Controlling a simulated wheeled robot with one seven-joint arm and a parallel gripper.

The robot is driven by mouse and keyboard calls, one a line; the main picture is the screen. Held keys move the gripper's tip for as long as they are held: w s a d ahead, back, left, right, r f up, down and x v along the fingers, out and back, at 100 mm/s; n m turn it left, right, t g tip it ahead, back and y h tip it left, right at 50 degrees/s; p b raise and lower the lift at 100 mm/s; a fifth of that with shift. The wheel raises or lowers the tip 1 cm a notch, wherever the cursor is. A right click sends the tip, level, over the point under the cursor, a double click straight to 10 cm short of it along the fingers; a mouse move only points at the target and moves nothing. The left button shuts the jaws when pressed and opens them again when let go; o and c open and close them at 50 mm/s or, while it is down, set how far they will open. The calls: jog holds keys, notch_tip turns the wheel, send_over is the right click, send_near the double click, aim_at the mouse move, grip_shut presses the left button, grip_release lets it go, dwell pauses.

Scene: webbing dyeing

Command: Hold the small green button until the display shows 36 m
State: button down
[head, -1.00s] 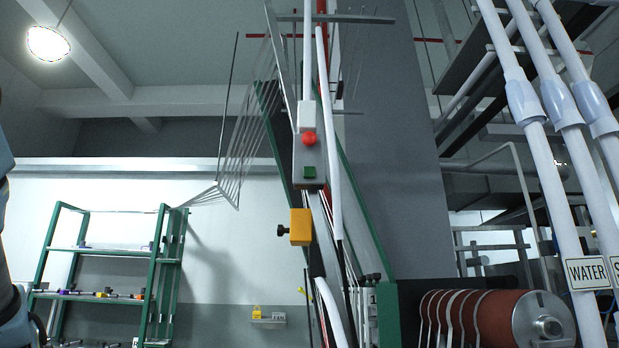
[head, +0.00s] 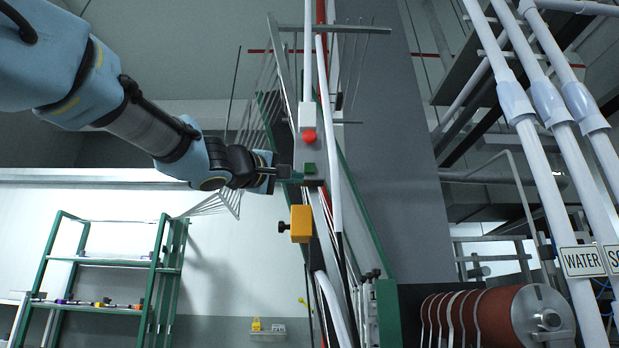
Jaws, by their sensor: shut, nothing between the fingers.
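The small green button (head: 309,168) sits on a grey control box on a slanted post, below a red round button (head: 309,137). My gripper (head: 297,176) reaches in from the left with its fingers shut and empty. Its tips are at the left edge of the control box, beside the green button in the picture. I cannot tell whether they touch the box or the button. No display with a metre reading can be made out.
A yellow box with a black knob (head: 301,224) is on the post below the buttons. Green shelving (head: 155,265) stands at left. White pipes (head: 545,120), one labelled WATER, and reddish-brown rolls (head: 490,318) are at right. Thin rods fan out behind my gripper.

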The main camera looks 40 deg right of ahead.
aim_at(305, 163)
jog(key=s+r+g+h, duration=0.1)
jog(key=s+r+h, duration=0.1)
jog(key=s+r, duration=0.2)
notch_tip(305, 163, up, 2)
jog(key=shift+s+a+r, duration=0.25)
jog(key=shift+s+a, duration=0.05)
jog(key=shift+a, duration=0.05)
jog(key=shift+w+d+p, duration=0.5)
jog(key=shift+w+d, duration=0.45)
jog(key=shift+w, duration=0.2)
jog(key=shift+w+d+p, duration=0.55)
jog(key=shift+w+d, duration=0.35)
jog(key=shift+w, duration=0.25)
jog(key=shift+w+d+p, duration=0.5)
jog(key=shift+w+d, duration=0.45)
jog(key=shift+w, duration=0.2)
jog(key=shift+f, duration=0.1)
jog(key=shift+w+d+b, duration=0.25)
jog(key=shift+w+b, duration=0.05)
